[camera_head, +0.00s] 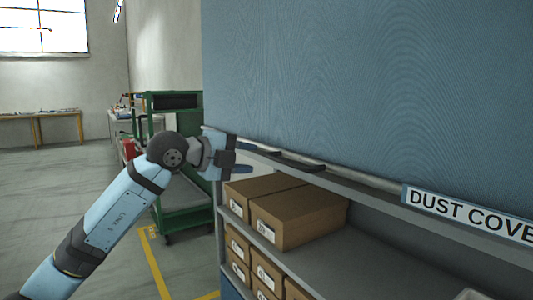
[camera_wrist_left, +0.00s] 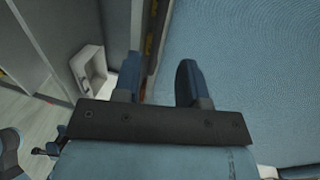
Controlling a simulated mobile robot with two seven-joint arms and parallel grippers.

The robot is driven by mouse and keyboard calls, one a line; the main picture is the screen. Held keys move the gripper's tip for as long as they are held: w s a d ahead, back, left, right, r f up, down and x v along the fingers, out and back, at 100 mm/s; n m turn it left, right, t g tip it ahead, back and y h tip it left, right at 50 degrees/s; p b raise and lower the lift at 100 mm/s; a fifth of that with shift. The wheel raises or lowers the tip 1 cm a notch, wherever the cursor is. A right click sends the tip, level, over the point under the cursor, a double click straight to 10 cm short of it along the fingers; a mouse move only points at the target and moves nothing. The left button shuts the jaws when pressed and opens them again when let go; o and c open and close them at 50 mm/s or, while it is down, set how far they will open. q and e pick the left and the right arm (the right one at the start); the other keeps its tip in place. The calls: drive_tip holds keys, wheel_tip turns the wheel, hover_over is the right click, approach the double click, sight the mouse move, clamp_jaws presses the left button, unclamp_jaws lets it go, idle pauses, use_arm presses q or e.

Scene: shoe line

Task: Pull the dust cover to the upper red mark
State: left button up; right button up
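The blue dust cover (camera_head: 370,80) hangs over the upper part of a grey rack, with a grey bar along its bottom edge. A dark handle (camera_head: 293,158) sits on that bar near its left end. My left gripper (camera_head: 250,157) is at the left end of the bar, just left of the handle, its fingers spread one above the other. In the left wrist view the fingers (camera_wrist_left: 162,78) stand apart with nothing clearly gripped, and the cover (camera_wrist_left: 255,60) fills the right side. I cannot tell whether they touch the bar. No red mark shows. My right gripper is out of view.
Brown shoe boxes (camera_head: 300,215) stand on the rack's shelf (camera_head: 375,255), with more below. A "DUST COVE…" label (camera_head: 465,213) is on the bar at right, cut off. A green cart (camera_head: 185,220) stands behind my left arm. Open floor (camera_head: 60,185) lies left.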

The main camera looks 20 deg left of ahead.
use_arm(q)
drive_tip(key=v, duration=0.4)
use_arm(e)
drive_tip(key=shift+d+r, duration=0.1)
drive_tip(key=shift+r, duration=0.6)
use_arm(q)
drive_tip(key=shift+d+f, duration=0.1)
